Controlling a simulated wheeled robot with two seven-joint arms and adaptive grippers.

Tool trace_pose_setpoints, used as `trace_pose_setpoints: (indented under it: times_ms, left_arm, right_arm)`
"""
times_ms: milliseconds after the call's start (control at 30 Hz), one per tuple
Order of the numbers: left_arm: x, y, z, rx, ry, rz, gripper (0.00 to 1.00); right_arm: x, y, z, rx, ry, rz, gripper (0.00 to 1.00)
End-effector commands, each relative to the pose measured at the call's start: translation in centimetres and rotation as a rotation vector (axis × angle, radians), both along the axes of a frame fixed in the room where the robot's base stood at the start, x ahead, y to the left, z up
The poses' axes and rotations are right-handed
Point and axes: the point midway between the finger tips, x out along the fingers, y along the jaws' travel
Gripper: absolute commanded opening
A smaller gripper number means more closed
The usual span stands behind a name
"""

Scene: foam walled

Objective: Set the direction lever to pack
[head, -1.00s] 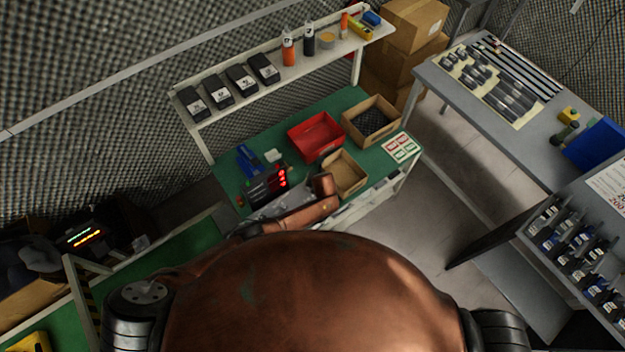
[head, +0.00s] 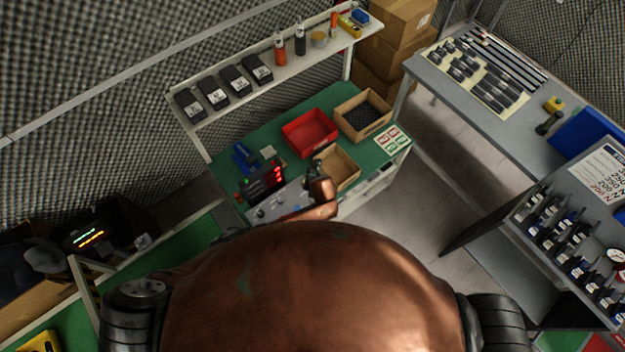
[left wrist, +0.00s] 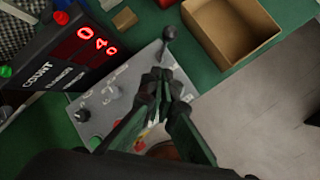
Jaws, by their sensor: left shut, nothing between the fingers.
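A grey control panel (left wrist: 118,88) lies on the green bench, and its left part shows in the head view (head: 268,211). In the left wrist view a lever with a dark ball knob (left wrist: 170,32) stands at the panel's far end; its label is not legible. My left gripper (left wrist: 163,76) is shut and empty over the panel. Its fingertips appear below the lever knob in the picture, apart from it. In the head view the left gripper (head: 317,168) is near the open cardboard box, partly hidden by its own arm. My right gripper is not in view.
A black counter box with red digits (head: 263,180) stands beside the panel. An open cardboard box (head: 343,176), a red bin (head: 310,133) and another carton (head: 362,117) stand close by. Smaller knobs (left wrist: 82,115) sit on the panel.

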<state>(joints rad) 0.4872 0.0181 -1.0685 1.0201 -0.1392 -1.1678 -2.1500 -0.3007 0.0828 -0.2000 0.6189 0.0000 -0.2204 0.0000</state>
Motion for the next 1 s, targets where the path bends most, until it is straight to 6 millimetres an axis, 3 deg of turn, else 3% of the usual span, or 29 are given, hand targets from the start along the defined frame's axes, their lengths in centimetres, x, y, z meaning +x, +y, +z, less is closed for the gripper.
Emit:
trace_pose_setpoints:
  times_ms: [300, 1000]
  left_arm:
    - [-1.6, -0.7, 3.0, 0.0, 0.0, 0.001, 0.0]
    - [-1.8, -0.7, 3.2, -0.006, 0.001, 0.011, 0.0]
  right_arm:
    - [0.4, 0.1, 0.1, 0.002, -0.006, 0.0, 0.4]
    - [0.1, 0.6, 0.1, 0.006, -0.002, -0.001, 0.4]
